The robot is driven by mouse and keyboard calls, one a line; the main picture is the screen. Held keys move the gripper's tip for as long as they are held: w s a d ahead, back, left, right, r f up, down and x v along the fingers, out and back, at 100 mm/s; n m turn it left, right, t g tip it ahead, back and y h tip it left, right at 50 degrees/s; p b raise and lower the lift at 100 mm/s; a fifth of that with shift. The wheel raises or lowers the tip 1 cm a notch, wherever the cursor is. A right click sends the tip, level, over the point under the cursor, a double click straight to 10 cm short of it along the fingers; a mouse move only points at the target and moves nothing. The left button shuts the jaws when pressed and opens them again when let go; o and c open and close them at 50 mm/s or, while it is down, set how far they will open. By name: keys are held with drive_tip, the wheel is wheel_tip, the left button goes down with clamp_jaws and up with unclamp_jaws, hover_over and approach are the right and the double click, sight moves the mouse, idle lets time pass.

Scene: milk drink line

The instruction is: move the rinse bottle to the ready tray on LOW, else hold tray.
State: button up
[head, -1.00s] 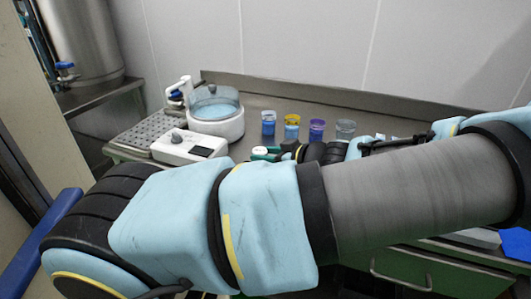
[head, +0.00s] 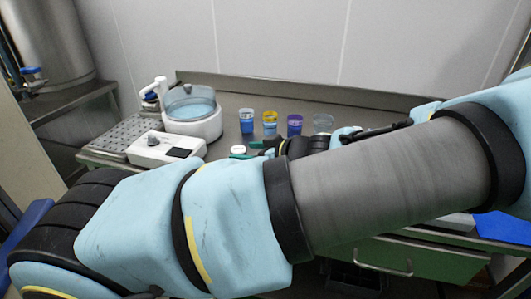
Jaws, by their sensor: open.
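My gripper (head: 262,148) is mostly hidden behind my own arm; its dark green fingertips point left over the counter. A small white-capped object (head: 238,150), possibly the rinse bottle, stands just left of the fingertips, apart from them as far as I can tell. Its lower part is hidden by my arm. A white control box (head: 160,148) has a knob and a dark display (head: 181,153); no reading is legible. A blue flat surface (head: 503,226) at the right edge may be a tray; I cannot tell whether it is the ready or hold tray.
A round water bath (head: 193,124) with a clear lid stands behind the control box. A perforated metal rack (head: 122,135) is left of it.

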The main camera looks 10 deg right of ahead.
drive_tip(key=b+v, duration=0.3)
drive_tip(key=v, duration=0.8)
drive_tip(key=a+f+m+g+h, duration=0.1)
drive_tip(key=a+f+m+g, duration=0.1)
drive_tip(key=a+f+g, duration=0.4)
drive_tip(key=a+f+m+g+h, duration=0.2)
drive_tip(key=a+f+g, duration=0.15)
drive_tip(key=a, duration=0.45)
drive_tip(key=w+a+r+m+h, duration=0.1)
drive_tip(key=a+r+m+h, duration=0.4)
drive_tip(key=a+r, duration=0.2)
drive_tip(key=shift+w+a+r+h, duration=0.35)
drive_tip(key=shift+r+h, duration=0.05)
drive_tip(key=shift+r, duration=0.7)
drive_tip(key=shift+t, duration=0.25)
